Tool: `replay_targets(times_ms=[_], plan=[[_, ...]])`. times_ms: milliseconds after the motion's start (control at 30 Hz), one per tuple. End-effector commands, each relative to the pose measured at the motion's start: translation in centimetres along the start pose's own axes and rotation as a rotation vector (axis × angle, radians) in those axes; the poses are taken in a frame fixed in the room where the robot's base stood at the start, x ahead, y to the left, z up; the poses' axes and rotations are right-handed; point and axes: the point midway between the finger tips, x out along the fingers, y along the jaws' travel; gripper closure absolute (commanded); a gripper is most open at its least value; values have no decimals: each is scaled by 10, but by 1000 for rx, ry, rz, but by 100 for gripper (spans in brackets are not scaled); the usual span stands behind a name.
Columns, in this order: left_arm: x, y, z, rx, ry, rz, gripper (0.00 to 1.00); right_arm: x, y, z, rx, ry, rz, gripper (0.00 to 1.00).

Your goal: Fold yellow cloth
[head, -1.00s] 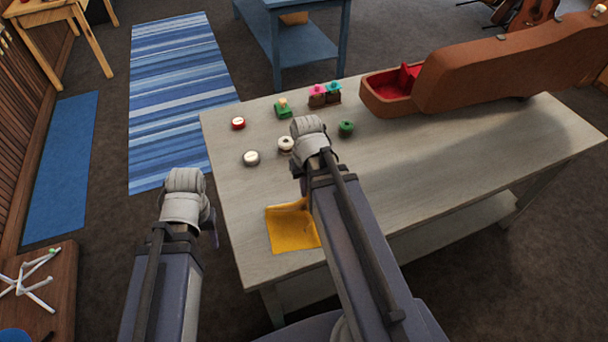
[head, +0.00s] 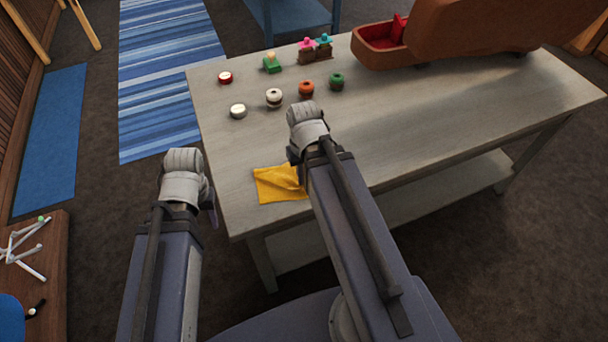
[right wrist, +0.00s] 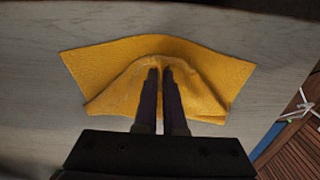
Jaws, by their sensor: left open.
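The yellow cloth (head: 277,184) lies at the near left part of the grey table, partly hidden by my right arm in the head view. In the right wrist view the cloth (right wrist: 205,75) is spread out, with a raised, bunched fold at its middle. My right gripper (right wrist: 159,72) has its two dark fingers close together on this fold, pinching it. In the head view my right arm hides that gripper. My left gripper (head: 212,206) is open and hangs beside the table's left edge, apart from the cloth; most of it is hidden behind its wrist.
A brown case (head: 470,28) lies at the back right. The table's right part is clear.

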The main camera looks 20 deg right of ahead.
Motion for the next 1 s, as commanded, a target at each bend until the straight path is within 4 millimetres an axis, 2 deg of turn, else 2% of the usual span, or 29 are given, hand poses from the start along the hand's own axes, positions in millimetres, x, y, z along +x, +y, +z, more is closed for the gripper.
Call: replay_targets(times_ms=[67,1000], plan=[[0,0,0,0,0,0,50,0,0,0,0,0,0,86],[0,0,0,0,0,0,50,0,0,0,0,0,0,15]])
